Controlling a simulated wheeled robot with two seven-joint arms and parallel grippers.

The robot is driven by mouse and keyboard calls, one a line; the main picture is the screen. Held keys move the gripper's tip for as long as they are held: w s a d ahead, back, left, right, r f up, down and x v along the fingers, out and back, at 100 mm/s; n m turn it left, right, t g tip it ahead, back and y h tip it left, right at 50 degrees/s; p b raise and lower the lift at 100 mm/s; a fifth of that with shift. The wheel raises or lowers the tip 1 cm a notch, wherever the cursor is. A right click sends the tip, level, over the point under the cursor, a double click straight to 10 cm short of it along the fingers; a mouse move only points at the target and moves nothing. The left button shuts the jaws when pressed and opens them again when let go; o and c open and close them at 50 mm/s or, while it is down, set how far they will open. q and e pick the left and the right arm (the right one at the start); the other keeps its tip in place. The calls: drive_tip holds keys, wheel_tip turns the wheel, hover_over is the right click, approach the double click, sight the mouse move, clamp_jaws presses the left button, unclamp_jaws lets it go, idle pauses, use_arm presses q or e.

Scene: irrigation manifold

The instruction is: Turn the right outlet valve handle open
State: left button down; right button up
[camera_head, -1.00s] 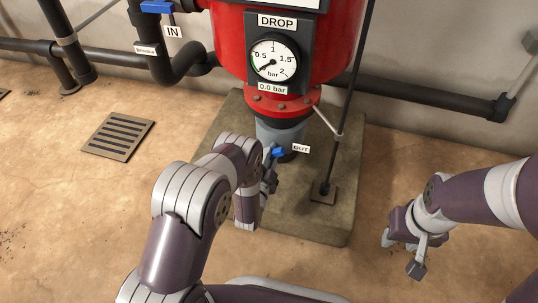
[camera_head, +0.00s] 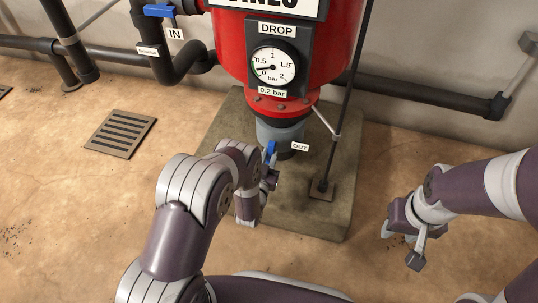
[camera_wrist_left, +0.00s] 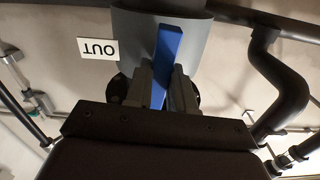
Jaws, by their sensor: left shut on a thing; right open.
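The blue outlet valve handle (camera_head: 270,151) is under the red tank, left of the OUT label (camera_head: 299,147). My left gripper (camera_head: 269,178) is at this handle, its fingers partly hidden by my own arm. In the left wrist view the blue handle (camera_wrist_left: 167,62) runs between the two fingers of the left gripper (camera_wrist_left: 160,88), which is shut on it. The OUT label (camera_wrist_left: 98,49) also shows there, upside down. My right gripper (camera_head: 402,245) is open and empty over the floor at the right.
The red tank (camera_head: 230,45) carries a DROP gauge (camera_head: 272,66) reading 0.2 bar. A concrete plinth (camera_head: 330,215) and a dark slanted rod (camera_head: 347,105) stand close by. The blue IN handle (camera_head: 158,10) is at upper left. A floor drain (camera_head: 120,133) lies at left.

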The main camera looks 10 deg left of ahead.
use_arm(q)
drive_tip(key=shift+n, duration=0.5)
drive_tip(key=c, duration=1)
unclamp_jaws()
drive_tip(key=shift+s, duration=0.1)
drive_tip(key=s+p, duration=0.2)
drive_tip(key=s, duration=0.4)
drive_tip(key=s+p, duration=0.3)
drive_tip(key=s, duration=0.3)
drive_tip(key=shift+s+a+p, duration=0.2)
drive_tip(key=shift+s+p, duration=0.1)
